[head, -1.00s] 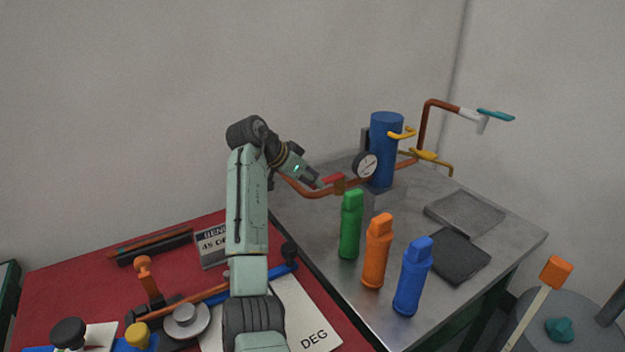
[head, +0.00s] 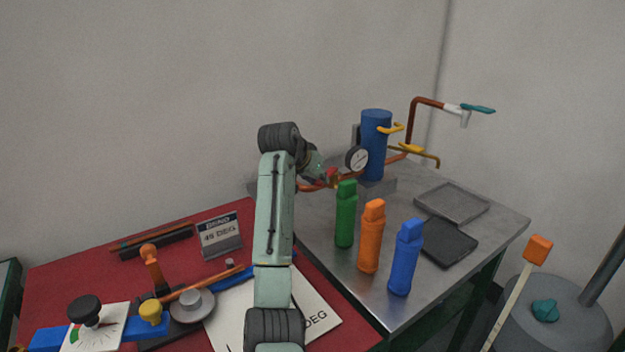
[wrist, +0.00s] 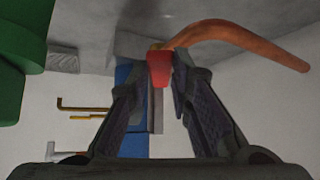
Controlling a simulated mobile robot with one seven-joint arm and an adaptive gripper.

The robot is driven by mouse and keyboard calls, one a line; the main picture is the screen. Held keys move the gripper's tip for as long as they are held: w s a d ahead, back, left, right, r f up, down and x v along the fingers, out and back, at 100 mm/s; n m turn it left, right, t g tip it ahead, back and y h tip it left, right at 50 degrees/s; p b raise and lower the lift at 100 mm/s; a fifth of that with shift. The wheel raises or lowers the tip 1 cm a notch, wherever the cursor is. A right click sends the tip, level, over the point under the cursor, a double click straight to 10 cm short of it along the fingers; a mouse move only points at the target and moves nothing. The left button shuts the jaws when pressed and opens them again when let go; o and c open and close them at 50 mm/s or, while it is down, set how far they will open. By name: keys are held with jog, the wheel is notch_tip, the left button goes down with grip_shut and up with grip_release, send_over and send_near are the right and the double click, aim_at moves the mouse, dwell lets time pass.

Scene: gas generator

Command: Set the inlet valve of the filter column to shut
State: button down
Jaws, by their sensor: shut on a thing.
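The filter column is a blue upright cylinder (head: 374,145) at the back of the grey metal bench, with a round gauge (head: 357,159) at its left. A copper pipe (wrist: 240,38) runs to it from the left and carries a valve with a red handle (wrist: 160,70). My gripper (wrist: 165,82) is shut on this red handle, which sits between its fingertips in the wrist view. In the head view my gripper (head: 325,177) is at the pipe left of the column, and my arm partly hides it. The exact angle of the handle is hard to tell.
Green (head: 346,215), orange (head: 371,238) and blue (head: 406,258) bottles stand on the bench just in front of my gripper. A yellow handle (head: 390,128) juts from the column. Dark trays (head: 447,243) lie at right. A red mat (head: 75,262) with tools is at left.

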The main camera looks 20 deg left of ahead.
jog(key=shift+s+d+n+y, duration=0.1)
jog(key=shift+d+n+y, duration=0.6)
jog(key=shift+n, duration=0.2)
jog(key=c, duration=1.4)
grip_release()
jog(key=shift+c, duration=0.2)
jog(key=shift+r, duration=0.1)
jog(key=v, duration=1.2)
jog(key=shift+s+d, duration=0.1)
